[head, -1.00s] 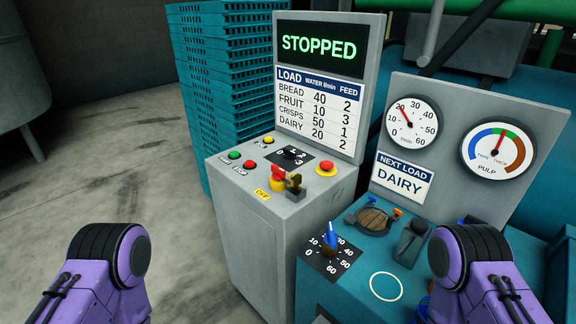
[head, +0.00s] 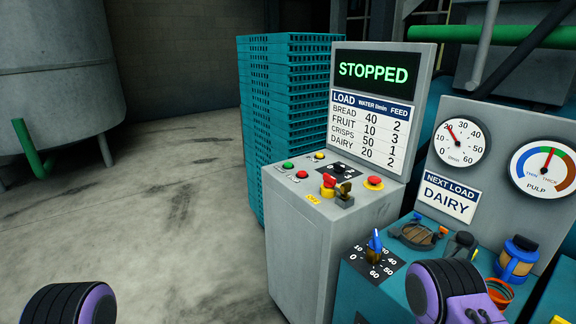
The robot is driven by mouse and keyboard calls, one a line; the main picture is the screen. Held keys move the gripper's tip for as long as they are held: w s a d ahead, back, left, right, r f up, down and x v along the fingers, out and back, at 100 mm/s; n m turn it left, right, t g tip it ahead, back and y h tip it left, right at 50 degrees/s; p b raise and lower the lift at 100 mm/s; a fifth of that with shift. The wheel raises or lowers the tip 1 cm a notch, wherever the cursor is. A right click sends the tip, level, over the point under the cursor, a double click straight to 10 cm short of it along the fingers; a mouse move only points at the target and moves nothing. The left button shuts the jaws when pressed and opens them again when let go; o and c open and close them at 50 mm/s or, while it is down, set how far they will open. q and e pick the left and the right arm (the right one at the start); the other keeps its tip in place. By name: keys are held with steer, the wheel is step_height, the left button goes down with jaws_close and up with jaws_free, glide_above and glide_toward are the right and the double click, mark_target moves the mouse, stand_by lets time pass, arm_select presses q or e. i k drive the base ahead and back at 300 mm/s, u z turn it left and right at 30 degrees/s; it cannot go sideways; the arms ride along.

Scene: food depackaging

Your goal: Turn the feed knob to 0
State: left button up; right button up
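The feed knob (head: 339,169) is a small dark knob on a black plate with white numbers, on top of the grey control cabinet (head: 300,220). It is too small and dark to tell which number it points to. The display (head: 373,70) above reads STOPPED in green. The load table (head: 371,133) below it lists feed 2 for bread, 3 for fruit, 1 for crisps and 2 for dairy. Purple and black links of both my arms show at the bottom edge, but neither gripper is in view.
Red and green buttons, a red-and-yellow switch (head: 328,185), a brass-coloured handle (head: 344,194) and a red mushroom button (head: 373,183) surround the knob. A blue-handled water dial (head: 375,246) sits lower right. Teal crates (head: 290,120) stand behind. The floor at left is clear.

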mark_target(340, 168)
steer(key=u, duration=1)
steer(key=i, duration=2.9)
steer(key=z, duration=3)
